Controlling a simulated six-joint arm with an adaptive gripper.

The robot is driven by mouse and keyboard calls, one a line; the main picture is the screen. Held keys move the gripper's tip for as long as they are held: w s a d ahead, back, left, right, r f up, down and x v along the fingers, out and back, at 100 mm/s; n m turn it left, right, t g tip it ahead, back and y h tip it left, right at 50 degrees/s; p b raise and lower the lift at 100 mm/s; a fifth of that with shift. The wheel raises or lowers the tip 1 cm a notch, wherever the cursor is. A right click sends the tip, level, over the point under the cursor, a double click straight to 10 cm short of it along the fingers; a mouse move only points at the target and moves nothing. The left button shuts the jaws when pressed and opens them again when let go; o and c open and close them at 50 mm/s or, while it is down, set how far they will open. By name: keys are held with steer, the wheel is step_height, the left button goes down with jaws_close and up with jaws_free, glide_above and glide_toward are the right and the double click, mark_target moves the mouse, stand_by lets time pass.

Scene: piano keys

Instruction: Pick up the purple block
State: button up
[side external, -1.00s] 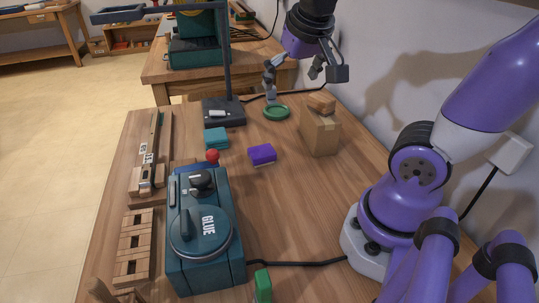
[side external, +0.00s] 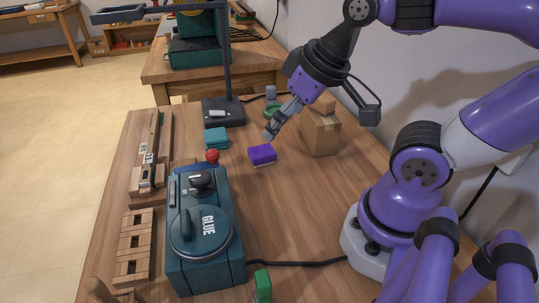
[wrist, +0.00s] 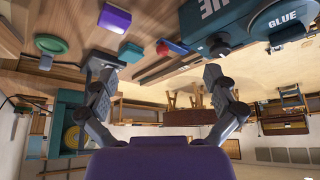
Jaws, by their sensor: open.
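The purple block (side external: 262,154) lies on the wooden table between the teal block and the cardboard box. It also shows at the top of the wrist view (wrist: 115,19), beyond the left finger. My gripper (side external: 270,134) is above the table, close to the block and just behind it in the side view, tilted downward. In the wrist view my gripper (wrist: 162,105) has its two fingers spread wide with nothing between them. The block is outside the fingers, apart from them.
A teal block (side external: 216,138) and a green dish (side external: 272,111) lie nearby. A cardboard box (side external: 320,134) stands to the right. A lamp base (side external: 223,112) stands behind.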

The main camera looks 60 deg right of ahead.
stand_by(0.5)
steer(key=m+g, duration=0.6)
steer(key=m, duration=0.2)
glide_above(262, 150)
step_height(262, 150, down, 11)
steer(key=shift+s+a+f, duration=0.15)
steer(key=shift+f, duration=0.05)
step_height(262, 150, down, 6)
steer(key=shift+r, duration=0.15)
steer(key=c, duration=1.1)
